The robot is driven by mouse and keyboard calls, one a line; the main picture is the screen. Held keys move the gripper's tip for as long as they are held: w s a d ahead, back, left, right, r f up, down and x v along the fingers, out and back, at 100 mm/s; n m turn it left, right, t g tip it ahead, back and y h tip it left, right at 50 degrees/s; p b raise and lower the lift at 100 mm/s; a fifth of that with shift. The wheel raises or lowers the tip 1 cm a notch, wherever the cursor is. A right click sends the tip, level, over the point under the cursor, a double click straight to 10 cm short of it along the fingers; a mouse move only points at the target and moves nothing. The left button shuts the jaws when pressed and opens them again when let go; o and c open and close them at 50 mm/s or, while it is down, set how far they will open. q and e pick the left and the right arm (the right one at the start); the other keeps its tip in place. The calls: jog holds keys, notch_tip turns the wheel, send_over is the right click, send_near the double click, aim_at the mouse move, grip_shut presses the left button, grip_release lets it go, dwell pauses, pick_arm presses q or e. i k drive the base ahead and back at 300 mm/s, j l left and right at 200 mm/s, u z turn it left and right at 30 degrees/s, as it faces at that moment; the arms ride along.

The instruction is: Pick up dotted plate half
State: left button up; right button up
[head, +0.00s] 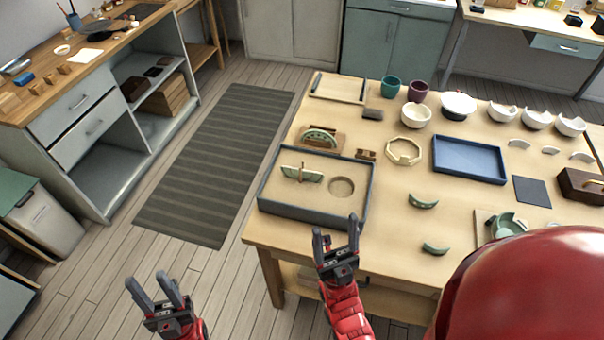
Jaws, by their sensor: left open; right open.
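A green half-round plate piece (320,136) stands upright in a wooden holder on the table, behind the grey-rimmed tray (262,199). A paler green piece (300,174) sits in that tray on a small wooden support, left of a round recess. Any dots are too small to make out, so I cannot tell which is the dotted plate half. My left gripper (163,284) is open and empty over the floor, left of the table. My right gripper (336,232) is open and empty at the table's front edge, just in front of the tray.
Curved green shards (422,201) lie right of the tray, with an octagonal wooden frame (404,151) and a blue tray (468,158) behind. Cups and white bowls line the back. My red body part hides the table's lower right. Floor and striped mat (215,160) are clear.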

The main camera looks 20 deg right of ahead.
aim_at(318, 135)
jog(key=k+l, duration=0.1)
jog(key=l, duration=0.7)
jog(key=i+l, duration=0.7)
